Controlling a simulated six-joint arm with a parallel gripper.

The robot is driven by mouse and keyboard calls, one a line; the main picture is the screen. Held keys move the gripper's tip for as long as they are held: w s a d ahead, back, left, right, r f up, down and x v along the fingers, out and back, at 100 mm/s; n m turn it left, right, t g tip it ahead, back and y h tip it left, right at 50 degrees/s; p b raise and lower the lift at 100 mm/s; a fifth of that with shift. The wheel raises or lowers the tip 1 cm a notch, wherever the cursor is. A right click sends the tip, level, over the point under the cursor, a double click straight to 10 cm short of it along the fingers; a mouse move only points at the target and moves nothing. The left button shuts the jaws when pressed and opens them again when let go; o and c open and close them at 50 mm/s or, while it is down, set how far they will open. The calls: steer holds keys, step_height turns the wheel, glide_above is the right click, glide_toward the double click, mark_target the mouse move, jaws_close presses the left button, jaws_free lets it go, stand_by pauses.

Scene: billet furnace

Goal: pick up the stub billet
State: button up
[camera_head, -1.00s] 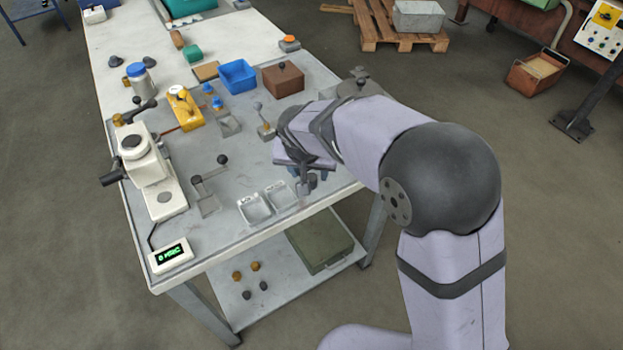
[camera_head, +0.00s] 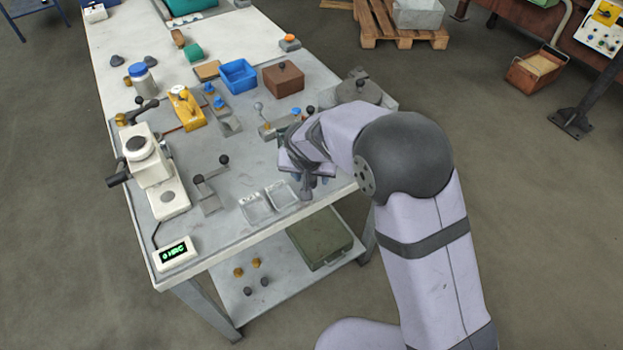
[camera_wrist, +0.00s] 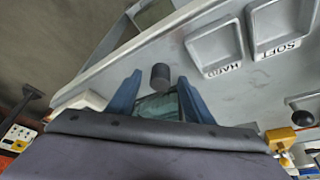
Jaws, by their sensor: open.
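A short dark grey cylinder, which looks like the stub billet (camera_wrist: 160,76), stands on the grey bench top in the wrist view. My gripper (camera_wrist: 158,90) is open, with its two blue fingers apart on either side of the cylinder's line. The cylinder lies just ahead of the gap between the fingertips, and I cannot tell if they touch it. In the head view my gripper (camera_head: 314,186) is low over the bench's front right edge, right of the two shallow trays. The wrist hides most of the fingers there, and the billet cannot be made out.
Trays marked HARD (camera_wrist: 218,48) and SOFT (camera_wrist: 283,25) are close to the cylinder. A lever fixture (camera_head: 208,190) and a white press (camera_head: 155,175) stand to the left. A brown box (camera_head: 284,80) and blue bin (camera_head: 238,76) are farther back. The bench edge is near the gripper.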

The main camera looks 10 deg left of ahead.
mark_target(311, 179)
jaws_close()
steer(key=shift+r, duration=0.1)
steer(key=shift+w+r, duration=0.1)
steer(key=shift+r, duration=0.45)
step_height(311, 179, up, 9)
steer(key=b, duration=0.2)
